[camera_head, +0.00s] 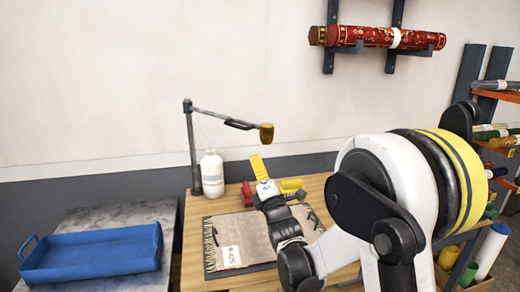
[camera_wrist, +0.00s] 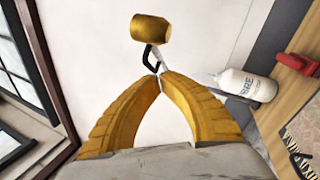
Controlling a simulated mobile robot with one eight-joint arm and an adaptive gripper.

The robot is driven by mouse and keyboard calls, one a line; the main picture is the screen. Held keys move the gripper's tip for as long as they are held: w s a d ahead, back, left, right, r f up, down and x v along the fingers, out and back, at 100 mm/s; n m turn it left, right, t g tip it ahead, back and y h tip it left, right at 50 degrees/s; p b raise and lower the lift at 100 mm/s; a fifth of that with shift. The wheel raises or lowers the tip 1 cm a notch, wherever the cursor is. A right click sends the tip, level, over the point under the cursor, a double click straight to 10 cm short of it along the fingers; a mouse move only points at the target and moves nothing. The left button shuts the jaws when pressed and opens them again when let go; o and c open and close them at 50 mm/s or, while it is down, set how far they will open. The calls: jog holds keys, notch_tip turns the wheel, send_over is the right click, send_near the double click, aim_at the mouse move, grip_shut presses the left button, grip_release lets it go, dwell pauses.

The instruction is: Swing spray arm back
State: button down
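The spray arm (camera_head: 225,120) reaches right from an upright dark post (camera_head: 192,150), with a yellow nozzle (camera_head: 266,132) at its free end. The nozzle also shows at the top of the wrist view (camera_wrist: 151,33), with a black handle part (camera_wrist: 150,58) below it. My gripper (camera_head: 256,157) is below the nozzle in the head view and apart from it there. In the wrist view its yellow fingers (camera_wrist: 160,76) bow out and come together at the tips, with nothing visible held. The tips overlap the spray arm in that picture; the depth gap is unclear.
A white bottle (camera_head: 212,174) stands beside the post on the wooden table. A red item (camera_head: 247,193), a yellow item (camera_head: 292,185) and a small rug (camera_head: 240,235) lie there. A blue tray (camera_head: 90,252) sits left. Rolled rugs (camera_head: 380,37) hang on the wall.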

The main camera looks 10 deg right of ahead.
jog(key=w+d+r+b, duration=0.1)
jog(key=w+d+r, duration=0.1)
jog(key=w, duration=0.3)
jog(key=shift+d+r, duration=0.15)
jog(key=shift+r, duration=0.3)
